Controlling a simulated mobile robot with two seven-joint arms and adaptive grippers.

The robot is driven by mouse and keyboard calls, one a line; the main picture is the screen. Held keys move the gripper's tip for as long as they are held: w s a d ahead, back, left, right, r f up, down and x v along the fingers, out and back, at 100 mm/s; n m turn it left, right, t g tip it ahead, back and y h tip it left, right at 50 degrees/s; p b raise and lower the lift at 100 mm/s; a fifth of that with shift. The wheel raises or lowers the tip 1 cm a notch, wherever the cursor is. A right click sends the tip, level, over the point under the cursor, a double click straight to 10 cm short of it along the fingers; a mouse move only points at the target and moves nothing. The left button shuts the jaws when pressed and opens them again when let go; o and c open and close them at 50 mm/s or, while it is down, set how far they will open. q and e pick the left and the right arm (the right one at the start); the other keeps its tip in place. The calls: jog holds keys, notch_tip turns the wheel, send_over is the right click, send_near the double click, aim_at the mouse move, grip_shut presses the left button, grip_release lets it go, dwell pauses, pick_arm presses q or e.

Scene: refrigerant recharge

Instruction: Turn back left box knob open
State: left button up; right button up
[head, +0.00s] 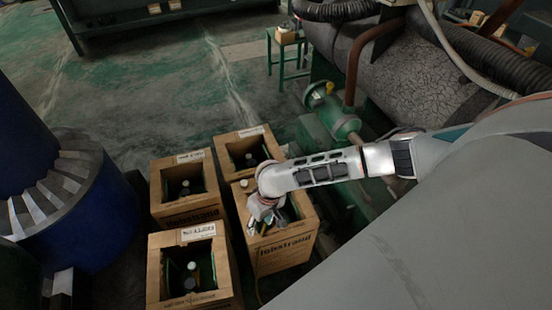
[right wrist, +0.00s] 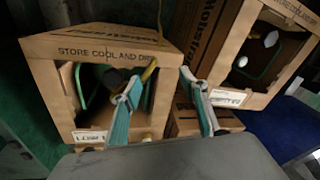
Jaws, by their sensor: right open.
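Several cardboard boxes with open square tops stand in two rows in the head view. The back left box (head: 184,210) has a dark opening with a small pale knob (head: 185,184) in it. My right gripper (head: 266,212) is over the front right box (head: 288,248), to the right of and nearer than the back left box. In the right wrist view its two teal-padded fingers (right wrist: 164,108) are spread with nothing between them. One finger overlaps the opening of a box marked "STORE COOL AND DRY" (right wrist: 105,50). My left gripper is not in view.
The back right box (head: 228,140) and front left box (head: 166,242) stand close by. A blue cylindrical machine (head: 85,235) is at the left. Green pump parts (head: 345,125) and a large grey tank (head: 385,65) are at the right. Open floor (head: 150,100) lies behind the boxes.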

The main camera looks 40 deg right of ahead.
jog(key=shift+m+g+h, duration=0.4)
jog(key=shift+m+h, duration=0.4)
jog(key=d, duration=0.2)
jog(key=w+d, duration=0.1)
jog(key=d, duration=0.5)
jog(key=shift+w+d+b, duration=0.1)
jog(key=shift+w+b, duration=0.25)
jog(key=shift+w, duration=0.05)
jog(key=shift+d, duration=0.3)
notch_tip(320, 180, down, 4)
jog(key=shift+s+r+b, duration=0.1)
jog(key=shift+s+b, duration=0.05)
jog(key=shift+b, duration=0.75)
notch_tip(320, 180, down, 2)
jog(key=shift+f+b, duration=0.2)
jog(key=shift+b, duration=0.3)
jog(key=shift+w+f, duration=0.2)
jog(key=shift+f, duration=0.45)
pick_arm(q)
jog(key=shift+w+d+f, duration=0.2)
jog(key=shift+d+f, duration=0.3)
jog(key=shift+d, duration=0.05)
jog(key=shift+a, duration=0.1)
pick_arm(e)
jog(key=c, duration=1.1)
